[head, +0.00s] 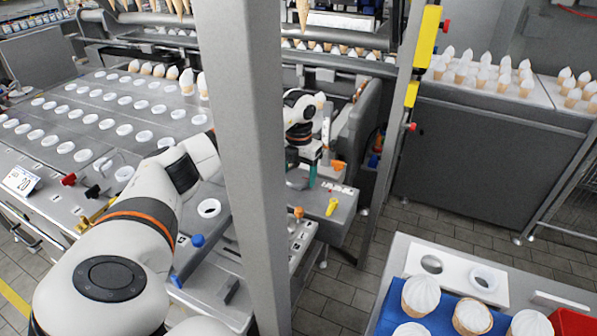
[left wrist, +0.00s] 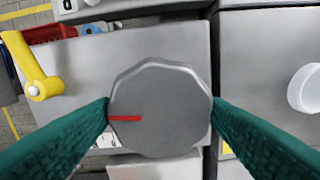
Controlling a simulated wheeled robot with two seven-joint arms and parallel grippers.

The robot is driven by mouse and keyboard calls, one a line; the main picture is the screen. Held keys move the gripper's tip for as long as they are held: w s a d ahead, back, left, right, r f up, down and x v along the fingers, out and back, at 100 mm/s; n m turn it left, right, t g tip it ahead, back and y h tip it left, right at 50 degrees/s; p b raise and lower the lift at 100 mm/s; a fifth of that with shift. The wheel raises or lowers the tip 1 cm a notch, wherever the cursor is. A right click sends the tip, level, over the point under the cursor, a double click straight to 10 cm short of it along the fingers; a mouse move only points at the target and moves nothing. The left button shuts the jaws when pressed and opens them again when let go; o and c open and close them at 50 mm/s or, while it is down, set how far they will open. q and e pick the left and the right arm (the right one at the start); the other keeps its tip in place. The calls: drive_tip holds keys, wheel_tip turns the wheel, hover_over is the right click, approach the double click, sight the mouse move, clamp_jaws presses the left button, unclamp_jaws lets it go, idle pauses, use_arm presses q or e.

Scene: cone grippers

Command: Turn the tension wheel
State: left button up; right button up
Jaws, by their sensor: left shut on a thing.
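The tension wheel (left wrist: 165,95) is a grey, many-sided knob with a red mark that points left in the left wrist view. My left gripper (left wrist: 161,112) has its two green fingers against opposite sides of the wheel and is shut on it. In the head view my left gripper (head: 304,172) points down past the grey post, and I cannot make out the wheel there. My right gripper is not in view.
A yellow lever (left wrist: 40,82) is on the panel left of the wheel, and a white round piece (left wrist: 305,88) is at the right. A grey post (head: 262,200) stands in front of my left arm. A blue tray (head: 390,300) of cones is at the lower right.

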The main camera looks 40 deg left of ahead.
use_arm(q)
drive_tip(key=n+p, duration=0.1)
drive_tip(key=n, duration=0.2)
drive_tip(key=shift+r+n, duration=0.15)
drive_tip(key=shift+n, duration=0.25)
drive_tip(key=n+p, duration=0.1)
drive_tip(key=n, duration=0.4)
drive_tip(key=shift+p, duration=0.4)
drive_tip(key=n+p, duration=0.1)
drive_tip(key=n, duration=0.4)
drive_tip(key=n+p, duration=0.2)
drive_tip(key=n, duration=0.2)
drive_tip(key=shift+w+n, duration=0.1)
drive_tip(key=shift+n, duration=0.3)
drive_tip(key=o, duration=1)
